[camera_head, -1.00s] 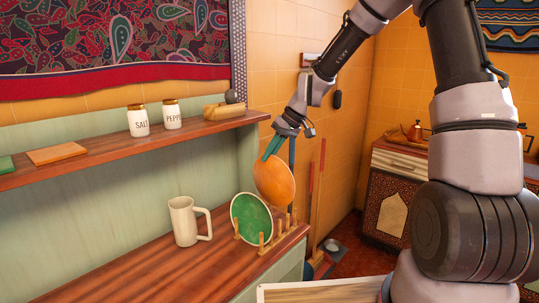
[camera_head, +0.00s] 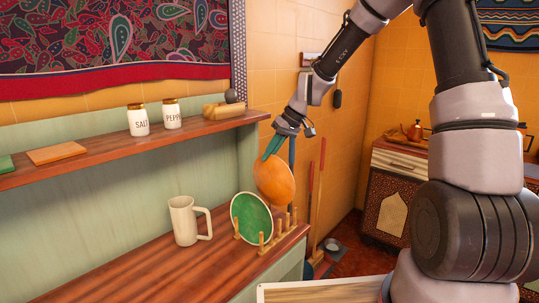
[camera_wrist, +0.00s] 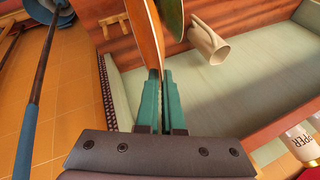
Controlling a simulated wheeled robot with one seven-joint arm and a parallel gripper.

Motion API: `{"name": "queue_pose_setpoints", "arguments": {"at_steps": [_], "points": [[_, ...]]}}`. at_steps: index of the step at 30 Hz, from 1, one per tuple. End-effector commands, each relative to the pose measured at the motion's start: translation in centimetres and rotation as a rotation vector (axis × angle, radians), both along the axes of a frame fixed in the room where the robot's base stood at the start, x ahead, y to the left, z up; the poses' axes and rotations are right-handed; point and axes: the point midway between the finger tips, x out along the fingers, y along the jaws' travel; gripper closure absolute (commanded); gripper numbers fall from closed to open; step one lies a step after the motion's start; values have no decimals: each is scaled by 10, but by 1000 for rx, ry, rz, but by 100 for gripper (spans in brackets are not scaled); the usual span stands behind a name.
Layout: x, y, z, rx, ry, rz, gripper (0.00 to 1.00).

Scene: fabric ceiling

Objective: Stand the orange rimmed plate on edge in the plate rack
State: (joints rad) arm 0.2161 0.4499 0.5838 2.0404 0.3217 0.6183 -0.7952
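The orange plate (camera_head: 274,180) hangs from my gripper (camera_head: 273,147), tilted on edge above the right end of the counter. In the wrist view the green fingers of my gripper (camera_wrist: 160,80) are shut on its rim, and the plate (camera_wrist: 143,32) shows nearly edge-on. The wooden plate rack (camera_head: 262,241) stands on the counter below, with several upright pegs. A green plate (camera_head: 251,219) leans on edge in the rack's left part. The orange plate is to the right of and above the green one. Its lower edge is close to the pegs; I cannot tell whether it touches them.
A cream mug (camera_head: 185,221) stands on the counter (camera_head: 165,272) left of the rack. A shelf (camera_head: 100,158) above holds salt (camera_head: 138,120) and pepper (camera_head: 171,114) jars. The counter's right edge is close to the rack. The left front of the counter is clear.

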Motion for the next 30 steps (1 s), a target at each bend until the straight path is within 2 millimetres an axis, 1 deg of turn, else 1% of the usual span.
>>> {"name": "queue_pose_setpoints", "arguments": {"at_steps": [30], "points": [[0,0,-25,0,1,1,100]]}}
